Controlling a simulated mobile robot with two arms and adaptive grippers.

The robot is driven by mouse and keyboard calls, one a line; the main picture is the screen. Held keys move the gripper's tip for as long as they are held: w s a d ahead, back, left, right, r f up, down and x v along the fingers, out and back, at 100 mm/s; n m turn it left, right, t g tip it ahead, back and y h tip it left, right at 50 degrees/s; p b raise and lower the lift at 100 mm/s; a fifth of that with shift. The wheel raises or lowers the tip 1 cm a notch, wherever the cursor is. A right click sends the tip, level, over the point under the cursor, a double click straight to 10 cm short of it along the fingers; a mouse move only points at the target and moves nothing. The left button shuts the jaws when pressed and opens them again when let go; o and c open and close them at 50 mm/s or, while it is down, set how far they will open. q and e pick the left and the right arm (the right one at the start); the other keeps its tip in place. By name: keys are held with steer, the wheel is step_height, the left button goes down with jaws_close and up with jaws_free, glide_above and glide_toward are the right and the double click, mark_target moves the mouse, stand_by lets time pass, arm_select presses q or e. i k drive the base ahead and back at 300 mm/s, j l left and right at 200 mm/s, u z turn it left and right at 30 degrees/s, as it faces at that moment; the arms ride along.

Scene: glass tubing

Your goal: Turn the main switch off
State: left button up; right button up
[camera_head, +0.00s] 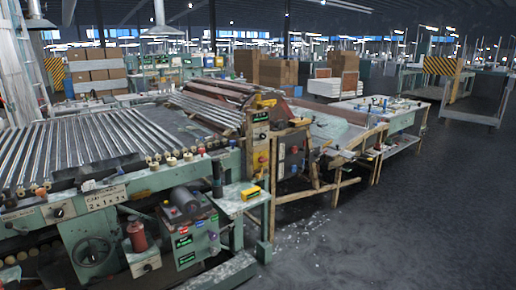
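A machine for glass tubing (130,205) fills the left and middle of the head view. On its front, a green control box (188,238) carries small lit green labels, coloured buttons and a dark cylinder on top. A yellow upright panel (260,150) with knobs stands at the machine's right end. A black rotary knob (58,213) sits on the front rail at the left. I cannot tell which of these is the main switch, or its position. Neither of my grippers shows in this view.
A handwheel (91,251) and a red cylinder (137,236) are on the machine's front. A small side table (238,200) with a yellow box juts out. Glass shards lie on the floor near it. The dark floor (410,220) at the right is clear. Stacked cartons (97,72) stand behind.

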mark_target(261, 160)
steer(key=i+l+u, duration=0.1)
steer(key=i, duration=0.35)
steer(key=i+l+u, duration=0.1)
steer(key=i, duration=0.3)
steer(key=i+l, duration=0.15)
steer(key=i, duration=0.3)
steer(key=i+l+u, duration=0.15)
steer(key=i, duration=0.25)
